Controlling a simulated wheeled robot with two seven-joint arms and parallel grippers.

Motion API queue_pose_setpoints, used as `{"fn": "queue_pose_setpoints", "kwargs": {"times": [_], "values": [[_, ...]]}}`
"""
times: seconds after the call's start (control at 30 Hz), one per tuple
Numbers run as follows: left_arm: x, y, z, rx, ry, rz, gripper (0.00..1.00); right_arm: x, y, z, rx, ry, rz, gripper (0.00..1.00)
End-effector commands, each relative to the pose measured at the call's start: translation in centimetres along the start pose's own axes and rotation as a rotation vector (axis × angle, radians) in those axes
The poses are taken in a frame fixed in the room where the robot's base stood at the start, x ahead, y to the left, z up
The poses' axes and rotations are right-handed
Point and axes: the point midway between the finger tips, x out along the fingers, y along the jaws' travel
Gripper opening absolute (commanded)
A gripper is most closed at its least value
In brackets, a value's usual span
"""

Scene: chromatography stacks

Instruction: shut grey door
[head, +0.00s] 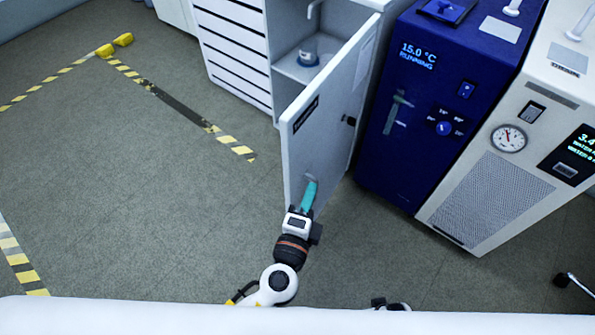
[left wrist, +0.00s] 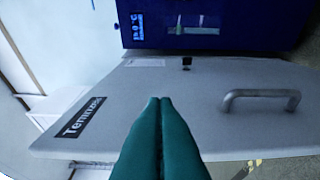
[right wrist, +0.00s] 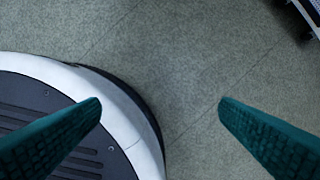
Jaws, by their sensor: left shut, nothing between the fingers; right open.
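The grey door (head: 322,115) stands open, swung out from its cabinet towards me. In the left wrist view the door (left wrist: 200,90) fills the middle, with a dark label, a small latch and a metal bar handle (left wrist: 262,98). My left gripper (head: 309,186) is at the door's lower outer part in the head view. Its fingers (left wrist: 160,100) are shut with nothing between them, pointing at the door face, beside the handle and not around it. I cannot tell whether they touch the door. My right gripper (right wrist: 160,105) is open and empty above the floor.
The open cabinet (head: 300,70) holds a small vessel (head: 308,54). A blue chiller (head: 425,100) and a white unit with a gauge (head: 510,150) stand right of the door. Striped floor tape (head: 130,72) lies at the left. The floor left of the door is clear.

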Motion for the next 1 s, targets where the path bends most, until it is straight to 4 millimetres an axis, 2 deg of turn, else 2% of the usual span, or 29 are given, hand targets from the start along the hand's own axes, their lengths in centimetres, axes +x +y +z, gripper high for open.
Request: {"fn": "queue_pose_setpoints", "kwargs": {"times": [0.03, 0.17, 0.2, 0.3, 0.43, 1.0], "values": [[1.3, 0.3, 0.0, -0.002, 0.002, 0.002, 0.00, 0.3, 0.0, -0.6, -0.001, 0.007, 0.001, 0.85], [3.9, 0.2, 0.0, -0.002, 0.001, 0.001, 0.00, 1.2, 0.1, -1.6, -0.003, 0.013, 0.002, 0.85], [3.8, 0.1, -1.0, 0.002, 0.003, -0.002, 0.00, 1.4, 0.1, -2.1, -0.004, 0.016, 0.002, 0.85], [4.0, 0.1, -2.4, 0.001, 0.001, -0.002, 0.00, 2.0, 0.2, -2.9, -0.005, 0.020, 0.003, 0.85], [4.3, 0.0, -3.5, -0.001, 0.000, -0.001, 0.00, 2.4, 0.2, -3.5, -0.006, 0.023, 0.003, 0.85], [4.5, -0.2, -4.3, 0.000, -0.006, -0.001, 0.00, 2.7, 0.2, -3.8, -0.007, 0.026, 0.003, 0.85]]}}
